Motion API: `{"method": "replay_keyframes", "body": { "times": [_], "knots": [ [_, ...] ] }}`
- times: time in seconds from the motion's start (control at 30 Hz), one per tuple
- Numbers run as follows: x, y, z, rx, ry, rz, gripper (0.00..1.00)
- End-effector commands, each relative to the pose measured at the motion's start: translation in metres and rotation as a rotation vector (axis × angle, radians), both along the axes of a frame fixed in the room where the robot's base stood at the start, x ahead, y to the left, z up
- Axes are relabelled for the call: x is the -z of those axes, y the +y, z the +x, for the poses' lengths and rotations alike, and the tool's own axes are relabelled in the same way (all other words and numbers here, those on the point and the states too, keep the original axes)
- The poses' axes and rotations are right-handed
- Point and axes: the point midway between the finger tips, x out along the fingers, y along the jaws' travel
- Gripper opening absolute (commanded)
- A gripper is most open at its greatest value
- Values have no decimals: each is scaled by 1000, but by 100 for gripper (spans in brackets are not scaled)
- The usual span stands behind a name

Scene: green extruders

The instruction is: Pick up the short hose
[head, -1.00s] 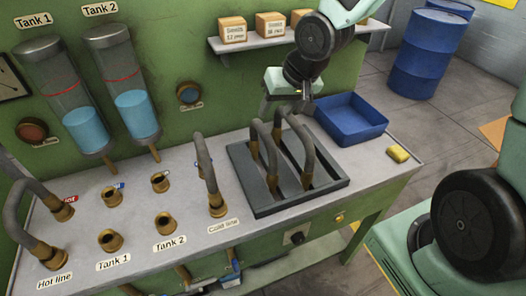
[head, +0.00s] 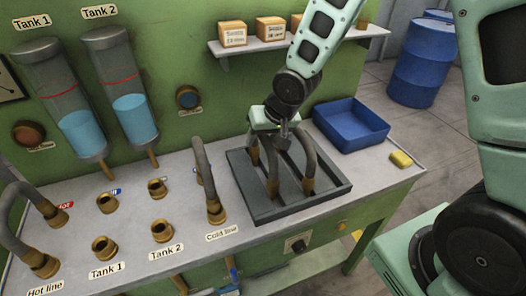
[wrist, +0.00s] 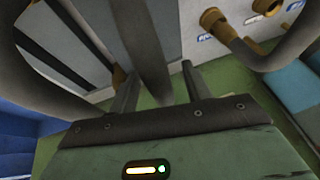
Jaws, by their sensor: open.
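Two bent grey hoses with brass ends stand in the dark tray (head: 262,212) on the bench. The left hose (head: 270,160) looks the shorter; the right hose (head: 305,155) arches higher beside it. My gripper (head: 274,138) is open and points down at the hose tops, hiding part of them. In the wrist view, a grey hose (wrist: 148,45), apparently the left one, passes between the two spread fingers of my gripper (wrist: 158,85). Contact with either finger cannot be told. Another hose (wrist: 62,82) runs close by on the left of the wrist view.
Left of the tray, a hose (head: 207,170) rises at the Cold line; another (head: 18,240) joins the Hot line. Brass ports (head: 162,230) and a shelf (head: 270,45) are nearby.

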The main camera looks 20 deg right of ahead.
Motion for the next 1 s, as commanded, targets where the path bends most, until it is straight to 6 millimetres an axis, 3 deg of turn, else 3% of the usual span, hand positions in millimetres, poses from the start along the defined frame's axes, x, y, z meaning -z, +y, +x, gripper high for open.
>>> {"method": "replay_keyframes", "body": {
  "times": [0.13,0.4,0.57,0.6,1.0],
  "knots": [
    [12,3,5,0,2,0,49],
    [13,2,6,0,0,0,49],
    [13,2,6,0,0,0,4],
    [13,2,6,0,0,0,0],
    [6,2,7,2,-3,2,0]
  ]
}}
